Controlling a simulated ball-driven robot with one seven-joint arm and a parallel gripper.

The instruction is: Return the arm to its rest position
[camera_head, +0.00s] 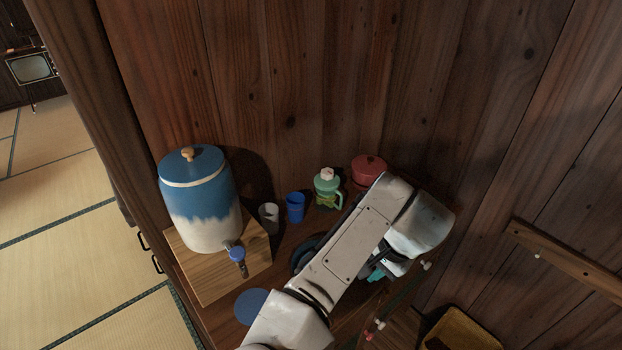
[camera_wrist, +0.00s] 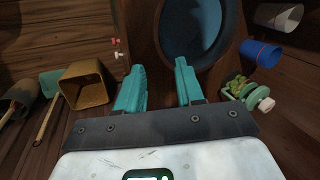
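My gripper (camera_wrist: 159,78) shows in the wrist view with its two teal fingers apart and nothing between them. In the head view my white arm reaches over the wooden cabinet top, and only a bit of teal finger (camera_head: 377,274) shows below the wrist. The rest of the gripper is hidden behind my arm. A dark blue round vessel (camera_wrist: 200,28) lies just beyond the fingertips in the wrist view. In the head view it is mostly covered by my arm. I cannot tell whether the fingers touch it.
A blue-and-white dispenser (camera_head: 203,208) stands on a wooden block (camera_head: 205,285) at left. A grey cup (camera_head: 268,218), blue cup (camera_head: 295,208), green jug (camera_head: 327,188) and red lidded pot (camera_head: 368,170) stand near the wall. A yellow bin (camera_head: 462,332) is lower right.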

